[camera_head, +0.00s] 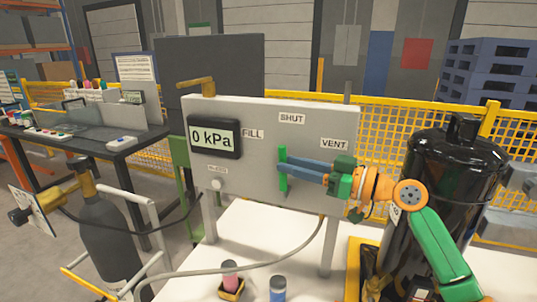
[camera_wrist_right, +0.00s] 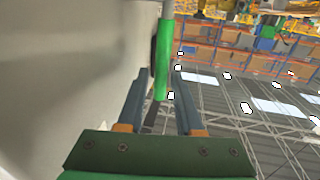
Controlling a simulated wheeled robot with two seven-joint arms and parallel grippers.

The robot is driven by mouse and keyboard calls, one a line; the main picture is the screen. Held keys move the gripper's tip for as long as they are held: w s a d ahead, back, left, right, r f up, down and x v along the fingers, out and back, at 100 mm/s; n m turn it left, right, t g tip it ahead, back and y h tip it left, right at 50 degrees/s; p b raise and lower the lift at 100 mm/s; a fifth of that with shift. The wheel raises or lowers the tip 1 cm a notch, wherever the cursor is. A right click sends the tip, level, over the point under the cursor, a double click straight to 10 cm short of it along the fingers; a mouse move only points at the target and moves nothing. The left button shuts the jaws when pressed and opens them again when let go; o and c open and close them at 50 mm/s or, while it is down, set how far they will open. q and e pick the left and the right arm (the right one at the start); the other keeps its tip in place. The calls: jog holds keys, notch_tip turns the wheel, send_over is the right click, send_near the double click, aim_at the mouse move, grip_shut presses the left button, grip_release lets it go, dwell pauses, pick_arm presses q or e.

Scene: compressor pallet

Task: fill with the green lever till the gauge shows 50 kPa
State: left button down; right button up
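The green lever (camera_head: 283,170) stands upright on the grey panel (camera_head: 245,187), below the SHUT label (camera_head: 292,118). The gauge (camera_head: 213,137) on the panel's left reads 0 kPa. My right gripper (camera_head: 282,164) reaches in from the right, its blue fingers at the lever. In the right wrist view the lever (camera_wrist_right: 163,60) hangs down between the two fingertips (camera_wrist_right: 158,78). The fingers are apart, with a visible gap beside the lever, so the gripper looks open around it. My left gripper is in neither view.
FILL (camera_head: 253,133) is marked left of the lever and VENT (camera_head: 334,144) right. A small knob (camera_head: 216,185) sits below the gauge. A black tank (camera_head: 455,170) stands close to my right arm. A hose (camera_head: 262,264) and two small containers lie in front.

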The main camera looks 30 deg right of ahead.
jog(key=p+x, duration=0.1)
jog(key=x, duration=0.1)
jog(key=p+x, duration=0.1)
jog(key=x, duration=0.1)
jog(key=shift+w+a+r+p, duration=0.25)
jog(key=shift+w+p, duration=0.05)
jog(key=shift+p, duration=0.1)
jog(key=shift+w+a+f, duration=0.2)
jog(key=shift+w, duration=0.1)
grip_shut()
dwell(0.8)
